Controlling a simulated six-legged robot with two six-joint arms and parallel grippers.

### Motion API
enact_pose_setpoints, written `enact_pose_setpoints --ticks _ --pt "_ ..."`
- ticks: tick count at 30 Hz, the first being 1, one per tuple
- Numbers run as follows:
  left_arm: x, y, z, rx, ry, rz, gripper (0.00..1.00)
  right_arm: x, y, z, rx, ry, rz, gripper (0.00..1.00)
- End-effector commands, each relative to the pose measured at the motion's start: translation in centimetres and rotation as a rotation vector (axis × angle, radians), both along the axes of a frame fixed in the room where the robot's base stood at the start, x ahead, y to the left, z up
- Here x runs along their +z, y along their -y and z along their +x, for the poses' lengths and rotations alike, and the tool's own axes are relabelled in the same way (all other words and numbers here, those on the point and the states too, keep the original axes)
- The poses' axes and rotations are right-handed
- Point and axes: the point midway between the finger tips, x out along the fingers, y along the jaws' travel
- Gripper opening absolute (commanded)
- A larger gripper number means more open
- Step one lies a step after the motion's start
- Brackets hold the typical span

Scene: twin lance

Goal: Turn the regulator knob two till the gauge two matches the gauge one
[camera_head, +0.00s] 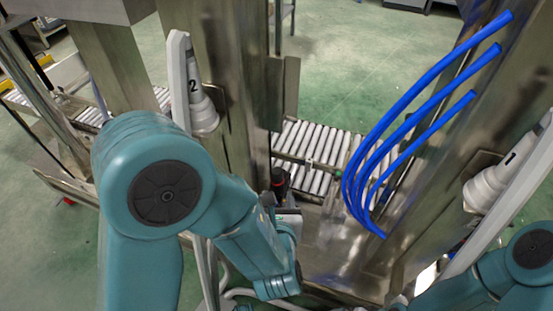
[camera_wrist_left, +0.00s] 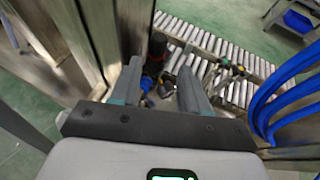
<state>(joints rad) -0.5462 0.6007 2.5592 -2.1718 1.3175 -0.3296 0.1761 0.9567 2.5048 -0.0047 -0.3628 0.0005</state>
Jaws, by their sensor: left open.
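My left gripper (camera_wrist_left: 160,88) is open in the left wrist view, its two grey fingers apart and pointing away. Between and beyond the fingertips are small blue (camera_wrist_left: 147,83) and brass-coloured fittings, too small and blurred to identify as a knob or gauge. A dark upright cylinder (camera_wrist_left: 157,47) stands just beyond the left finger; a dark, red-marked one (camera_head: 279,182) shows in the head view beside my left wrist. My left arm hides much of the head view there. No gauge dial can be read. My right arm is at the lower right, its gripper not visible.
Grey-white fittings marked 2 (camera_head: 203,108) and 1 (camera_head: 484,190) sit on metal posts at left and right. Blue hoses (camera_head: 385,120) arch between the posts. A roller conveyor (camera_head: 310,150) runs behind. Green floor (camera_head: 345,60) is open at the back.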

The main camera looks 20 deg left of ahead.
Motion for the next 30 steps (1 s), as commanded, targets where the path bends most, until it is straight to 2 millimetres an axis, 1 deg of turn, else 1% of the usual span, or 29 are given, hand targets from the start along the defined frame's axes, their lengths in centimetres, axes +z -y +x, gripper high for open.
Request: enact_pose_setpoints --ticks 1,3,9,12,15,18,21,30 --pt "-0.6 -0.5 0.9 0.006 -0.004 -0.003 0.45 0.1 0.0 0.0 0.002 0.001 0.0 1.0" --pt "-1.5 -1.0 2.5 0.008 -0.001 -0.002 0.45 -0.6 0.0 0.0 0.001 -0.001 0.0 1.0" --pt "-3.3 -2.4 6.9 0.008 0.0 -0.002 0.45 -1.3 0.0 0.0 0.0 -0.001 0.0 1.0" --pt "-4.1 -3.1 8.9 0.008 0.0 -0.002 0.45 -1.5 0.0 0.0 0.0 -0.001 0.0 1.0" --pt "-4.7 -3.6 10.4 0.007 0.0 -0.001 0.45 -1.7 0.0 0.0 0.0 -0.001 0.0 1.0" --pt "-5.1 -3.9 11.4 0.006 -0.002 -0.001 0.45 -1.8 0.0 0.0 0.0 0.0 0.0 1.0" --pt "-5.2 -4.0 12.0 0.005 0.0 -0.001 0.45 -1.9 0.0 0.0 0.0 -0.001 0.0 1.0" --pt "-5.3 -4.1 12.2 0.004 0.0 -0.001 0.45 -1.9 0.0 0.0 0.0 0.0 0.0 1.0"
